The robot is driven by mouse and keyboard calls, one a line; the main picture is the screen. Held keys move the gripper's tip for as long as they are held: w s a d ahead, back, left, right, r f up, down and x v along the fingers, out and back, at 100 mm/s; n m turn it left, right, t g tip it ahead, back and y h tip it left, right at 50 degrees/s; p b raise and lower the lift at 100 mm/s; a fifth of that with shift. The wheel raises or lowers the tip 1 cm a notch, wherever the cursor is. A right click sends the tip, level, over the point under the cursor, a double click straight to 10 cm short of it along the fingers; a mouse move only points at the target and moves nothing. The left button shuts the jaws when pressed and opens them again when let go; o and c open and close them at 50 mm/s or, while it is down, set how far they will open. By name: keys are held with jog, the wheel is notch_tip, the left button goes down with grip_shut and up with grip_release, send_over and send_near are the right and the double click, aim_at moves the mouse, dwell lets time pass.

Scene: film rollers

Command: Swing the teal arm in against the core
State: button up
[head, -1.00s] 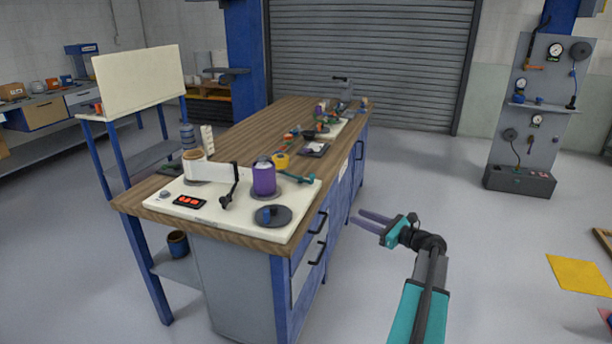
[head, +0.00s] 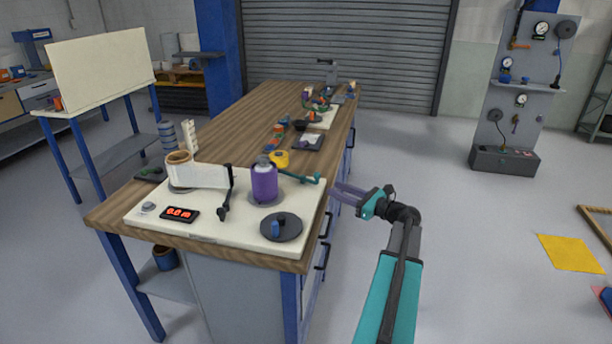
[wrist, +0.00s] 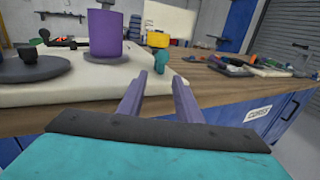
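The teal arm (head: 300,177) is a thin bar at the right rear of the white board (head: 170,224), reaching right from behind the purple core (head: 264,182). In the wrist view its rounded teal end (wrist: 139,66) shows just beyond my fingertips, with the purple core (wrist: 102,36) to its left. A gap shows between the teal end and the core. My gripper (head: 338,190) is at the bench's right edge, below and right of the teal end. In the wrist view my gripper (wrist: 150,82) is open, its two purple fingers apart with nothing between them.
A yellow roll (head: 279,159) stands behind.

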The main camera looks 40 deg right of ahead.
jog(key=shift+d, duration=0.15)
jog(key=w, duration=0.4)
jog(key=w+a+p, duration=0.1)
jog(key=w, duration=0.4)
jog(key=w+a, duration=0.1)
jog(key=w, duration=0.3)
jog(key=shift+w, duration=0.2)
grip_shut()
jog(key=shift+d, duration=0.1)
